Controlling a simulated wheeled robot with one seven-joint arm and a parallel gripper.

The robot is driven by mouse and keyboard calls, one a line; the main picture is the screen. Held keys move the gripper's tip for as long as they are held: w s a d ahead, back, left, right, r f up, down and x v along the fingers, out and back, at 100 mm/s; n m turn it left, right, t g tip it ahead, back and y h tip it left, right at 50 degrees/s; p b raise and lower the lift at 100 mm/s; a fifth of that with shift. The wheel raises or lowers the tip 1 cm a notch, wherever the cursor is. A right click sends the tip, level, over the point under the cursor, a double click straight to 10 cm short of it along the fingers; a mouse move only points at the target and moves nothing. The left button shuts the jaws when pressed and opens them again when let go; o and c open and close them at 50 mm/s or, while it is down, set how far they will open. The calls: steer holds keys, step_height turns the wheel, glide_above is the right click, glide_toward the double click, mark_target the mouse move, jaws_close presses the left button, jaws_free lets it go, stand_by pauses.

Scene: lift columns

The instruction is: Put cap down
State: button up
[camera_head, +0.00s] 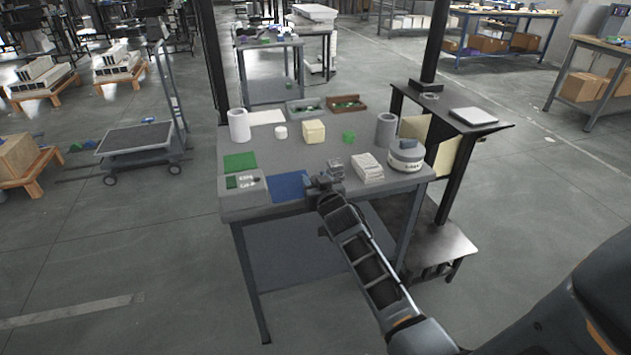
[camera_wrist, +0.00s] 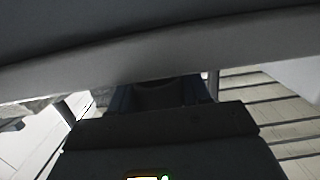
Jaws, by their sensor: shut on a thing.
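My gripper (camera_head: 324,184) is over the front edge of the grey worktable (camera_head: 240,203), just right of the blue mat (camera_head: 290,187). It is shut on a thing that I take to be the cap. The cap's outline cannot be made out in the head view, where the gripper and wrist cover it. In the wrist view a large smooth grey curved shape (camera_wrist: 160,55) fills the upper part, very close to the camera; I cannot tell whether it is the cap. Whether the held thing touches the tabletop cannot be seen.
Beside my gripper are a small metallic block (camera_head: 335,166), a paper stack (camera_head: 368,168) and a round white-and-grey container (camera_head: 406,155). A green mat (camera_head: 240,162), white roll (camera_head: 239,126), yellow block (camera_head: 314,132) and grey cylinder (camera_head: 386,131) stand farther back. The blue mat looks clear.

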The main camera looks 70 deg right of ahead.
steer(key=shift+s+f+b, duration=0.1)
steer(key=shift+f+b, duration=0.4)
steer(key=shift+f, duration=0.15)
steer(key=o, duration=0.7)
steer(key=shift+o, duration=1.1)
steer(key=shift+a+f, duration=0.1)
steer(key=shift+f, duration=0.1)
steer(key=shift+r, duration=0.1)
steer(key=shift+r+p, duration=0.65)
steer(key=shift+p, duration=0.25)
steer(key=b+v, duration=0.2)
steer(key=v, duration=1)
